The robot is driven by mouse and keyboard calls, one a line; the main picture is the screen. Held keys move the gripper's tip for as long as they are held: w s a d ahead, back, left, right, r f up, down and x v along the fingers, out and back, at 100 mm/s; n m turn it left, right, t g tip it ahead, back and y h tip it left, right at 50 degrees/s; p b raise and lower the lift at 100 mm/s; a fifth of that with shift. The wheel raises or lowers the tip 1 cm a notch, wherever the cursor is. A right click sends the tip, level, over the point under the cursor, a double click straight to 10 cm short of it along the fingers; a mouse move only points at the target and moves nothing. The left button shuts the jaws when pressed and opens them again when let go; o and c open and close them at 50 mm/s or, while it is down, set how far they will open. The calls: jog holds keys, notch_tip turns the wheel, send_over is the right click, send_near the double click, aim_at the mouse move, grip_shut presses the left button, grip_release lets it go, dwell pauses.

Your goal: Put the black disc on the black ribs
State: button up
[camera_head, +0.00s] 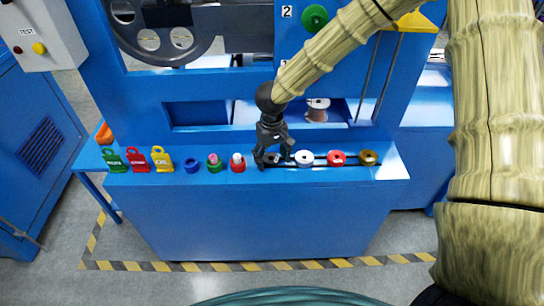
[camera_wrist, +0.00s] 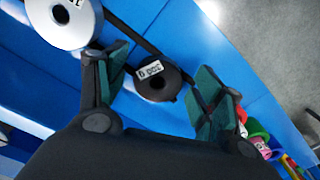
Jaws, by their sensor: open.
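The black disc (camera_wrist: 152,88) has a white label and a dark centre hole. In the wrist view it lies between my two green-padded fingers, with gaps at its sides. In the head view the disc (camera_head: 273,158) is partly hidden by my gripper (camera_head: 273,161). My gripper (camera_wrist: 162,88) is open around the disc. The black ribs (camera_head: 319,160) run along the blue ledge under the row of discs. In the wrist view a rib (camera_wrist: 134,35) runs up to the black disc, at the ribs' left end in the head view. I cannot tell whether the disc rests fully on them.
A white disc (camera_head: 303,158), a red disc (camera_head: 336,158) and a gold disc (camera_head: 368,157) sit right of my gripper. A red-and-white spool (camera_head: 238,163), a green-and-pink spool (camera_head: 214,162) and a blue ring (camera_head: 192,165) stand left. Coloured tags (camera_head: 137,161) stand farther left.

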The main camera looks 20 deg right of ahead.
aim_at(272, 160)
notch_tip(272, 160, up, 12)
jog(key=shift+r+p, duration=0.15)
jog(key=shift+p, duration=0.3)
dwell(1.6)
